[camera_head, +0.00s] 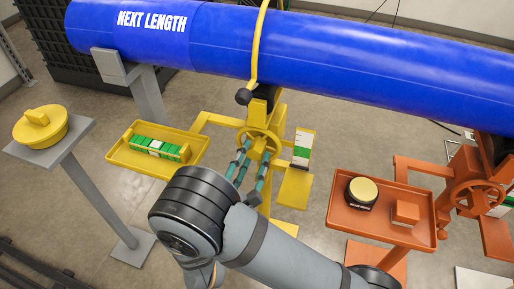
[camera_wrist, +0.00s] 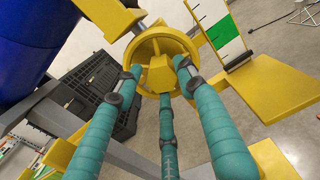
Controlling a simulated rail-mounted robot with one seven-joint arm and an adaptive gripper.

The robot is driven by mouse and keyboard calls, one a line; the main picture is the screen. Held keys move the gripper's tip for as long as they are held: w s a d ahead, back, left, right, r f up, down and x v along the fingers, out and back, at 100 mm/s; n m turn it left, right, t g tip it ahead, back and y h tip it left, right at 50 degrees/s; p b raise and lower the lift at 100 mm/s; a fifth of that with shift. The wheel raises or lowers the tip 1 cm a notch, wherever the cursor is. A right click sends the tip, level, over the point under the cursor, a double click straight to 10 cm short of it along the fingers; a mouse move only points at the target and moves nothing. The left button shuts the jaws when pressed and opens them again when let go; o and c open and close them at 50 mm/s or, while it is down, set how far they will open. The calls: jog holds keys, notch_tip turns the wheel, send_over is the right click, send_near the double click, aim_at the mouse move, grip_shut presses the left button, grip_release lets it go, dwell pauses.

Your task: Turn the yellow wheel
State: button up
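The yellow wheel (camera_head: 262,143) is a spoked handwheel on the yellow stand under the blue pipe. In the wrist view the yellow wheel (camera_wrist: 152,48) is at upper centre, its round rim and central hub facing me. My gripper (camera_head: 246,152) has three teal fingers pointing at the wheel from the front. In the wrist view my gripper (camera_wrist: 158,78) has its fingers spread apart, with the tips overlapping the wheel's rim and hub area. Nothing is clearly clamped between them. I cannot tell whether the tips touch the wheel.
The large blue pipe (camera_head: 330,55) spans the back. A yellow tray (camera_head: 190,142) with green blocks is left of the wheel; a white and green gauge (camera_head: 302,146) is right. An orange tray (camera_head: 345,215) and orange wheel (camera_head: 476,192) stand farther right. A grey pedestal (camera_head: 70,150) holds a yellow knob (camera_head: 40,127).

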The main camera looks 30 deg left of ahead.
aim_at(254, 154)
jog(key=shift+x, duration=1.85)
jog(key=shift+c, duration=0.4)
grip_shut()
jog(key=shift+r, duration=0.1)
